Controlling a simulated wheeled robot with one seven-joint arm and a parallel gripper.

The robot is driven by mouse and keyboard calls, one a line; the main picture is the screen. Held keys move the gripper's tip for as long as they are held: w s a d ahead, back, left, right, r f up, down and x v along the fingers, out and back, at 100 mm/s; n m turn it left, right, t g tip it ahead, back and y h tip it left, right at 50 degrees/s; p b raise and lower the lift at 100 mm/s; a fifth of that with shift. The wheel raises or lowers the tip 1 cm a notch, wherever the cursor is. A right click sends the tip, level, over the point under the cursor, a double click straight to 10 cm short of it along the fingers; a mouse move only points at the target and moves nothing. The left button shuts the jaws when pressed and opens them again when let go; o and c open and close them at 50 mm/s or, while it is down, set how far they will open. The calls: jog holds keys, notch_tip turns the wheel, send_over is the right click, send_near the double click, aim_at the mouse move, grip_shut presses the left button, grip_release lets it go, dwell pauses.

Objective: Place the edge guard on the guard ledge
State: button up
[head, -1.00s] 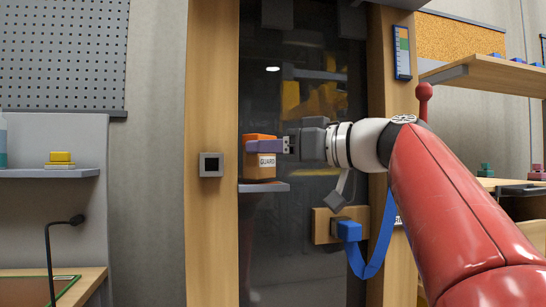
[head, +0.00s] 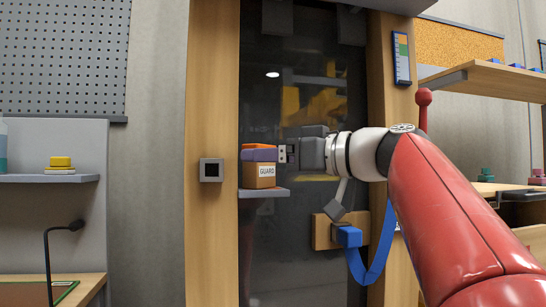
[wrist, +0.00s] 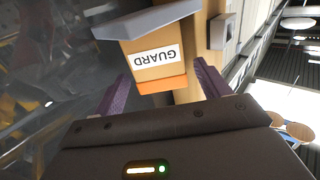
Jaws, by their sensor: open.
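The edge guard (head: 265,177) is an orange-brown block with a brighter orange top and a white GUARD label. It stands upright on the grey guard ledge (head: 277,193) on the left side of the dark glass panel. My gripper (head: 258,154) reaches in from the right at the guard's upper part, with a purple finger across its front. In the wrist view the picture is upside down. The guard (wrist: 152,69) rests against the ledge (wrist: 150,20), and my open gripper (wrist: 164,84) has one purple finger on each side of it, apart from its sides.
A wooden post (head: 211,90) with a grey square fitting (head: 211,170) stands just left of the guard. A blue strap (head: 380,262) hangs from a holder (head: 347,236) below my wrist. Shelves stand at far left (head: 40,178) and upper right (head: 490,75).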

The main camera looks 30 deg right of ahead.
jog(key=v, duration=1.2)
jog(key=shift+r, duration=0.2)
jog(key=w+a+f+m+g+h, duration=0.1)
jog(key=a+f+m+g, duration=0.15)
jog(key=f, duration=0.45)
jog(key=w+a+f+m+g, duration=0.15)
jog(key=a+f, duration=0.25)
jog(key=f, duration=0.4)
jog(key=w+a+f+m+g+h, duration=0.1)
jog(key=w+a+f+g, duration=0.1)
jog(key=a+f, duration=0.35)
jog(key=s+a+f+g+h, duration=0.1)
jog(key=s+a+f+h, duration=0.1)
jog(key=f, duration=0.6)
jog(key=s+a+f+g+h, duration=0.1)
jog(key=s+f+h, duration=0.1)
jog(key=f, duration=0.7)
jog(key=s+a+f+g+h, duration=0.2)
jog(key=s+f, duration=0.1)
jog(key=f, duration=0.6)
jog(key=shift+s+a+m+h, duration=0.35)
jog(key=shift+m+h, duration=0.05)
